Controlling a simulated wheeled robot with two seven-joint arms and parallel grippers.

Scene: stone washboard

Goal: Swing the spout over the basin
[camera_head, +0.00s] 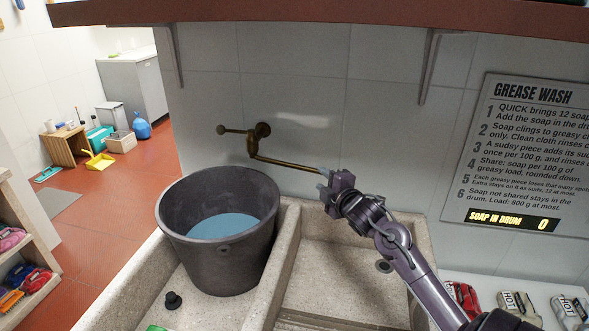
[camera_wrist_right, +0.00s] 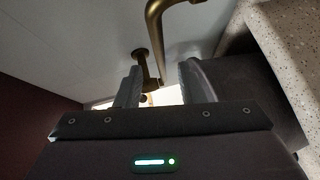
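The brass spout (camera_head: 285,163) runs from its wall tap (camera_head: 262,131) to the right, close along the tiled wall, with its tip near the back of the right basin (camera_head: 335,262). My right gripper (camera_head: 325,184) is at the spout's tip end. In the right wrist view the fingers (camera_wrist_right: 163,88) stand apart, and the bent brass spout (camera_wrist_right: 156,35) shows in line with the gap between them. I cannot tell whether a finger touches it. The left basin (camera_head: 137,290) holds a dark bucket (camera_head: 226,262) with blue water. My left gripper is not in view.
A stone divider (camera_head: 268,270) separates the basins. A black plug (camera_head: 173,300) lies in the left basin; the right one has a drain (camera_head: 384,266). A shelf (camera_head: 330,15) overhangs the tap. Packets (camera_head: 517,306) sit on the right counter.

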